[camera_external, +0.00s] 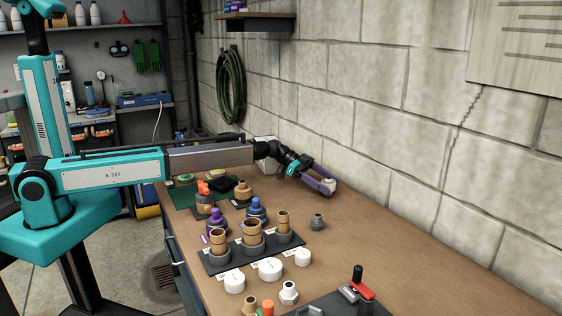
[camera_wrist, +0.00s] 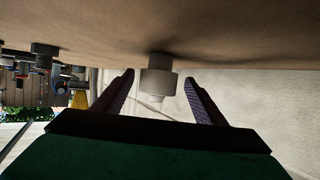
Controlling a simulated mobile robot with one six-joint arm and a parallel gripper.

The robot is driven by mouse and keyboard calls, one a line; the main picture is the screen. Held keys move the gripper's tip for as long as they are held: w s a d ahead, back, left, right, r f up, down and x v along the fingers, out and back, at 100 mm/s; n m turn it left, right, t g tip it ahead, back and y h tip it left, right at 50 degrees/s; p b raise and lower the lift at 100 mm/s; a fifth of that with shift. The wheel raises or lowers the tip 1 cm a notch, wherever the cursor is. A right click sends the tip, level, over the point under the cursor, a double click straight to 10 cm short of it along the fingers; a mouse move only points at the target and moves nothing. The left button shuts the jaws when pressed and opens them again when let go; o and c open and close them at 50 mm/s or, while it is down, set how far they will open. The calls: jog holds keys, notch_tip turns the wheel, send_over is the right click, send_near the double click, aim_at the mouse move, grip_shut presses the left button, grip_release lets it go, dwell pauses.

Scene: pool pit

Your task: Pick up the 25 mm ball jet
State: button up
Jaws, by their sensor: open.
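A small pale grey stepped fitting, seemingly the ball jet (camera_wrist: 158,84), stands on the bench. In the wrist view, where the bench is at the top, it shows between the two finger tips, with a gap on each side. Its narrower end points away from the bench. My gripper (camera_wrist: 159,77) is open and empty. In the external view my gripper (camera_external: 322,182) is low over the far part of the bench, near the wall, with the pale fitting (camera_external: 330,185) at its purple fingers. No size marking is readable.
A grey fitting (camera_external: 318,221) stands alone nearer the camera. A dark rack (camera_external: 218,262) holds several brass-coloured tubes, with white caps (camera_external: 270,269) in front. Blue (camera_external: 256,210) and purple (camera_external: 216,222) fittings stand behind it. The block wall (camera_external: 400,140) runs close along the bench.

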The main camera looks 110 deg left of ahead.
aim_at(337, 197)
jog(key=shift+p+x, duration=0.9)
jog(key=shift+x, duration=1.45)
jog(key=shift+d, duration=0.15)
jog(key=c, duration=1.1)
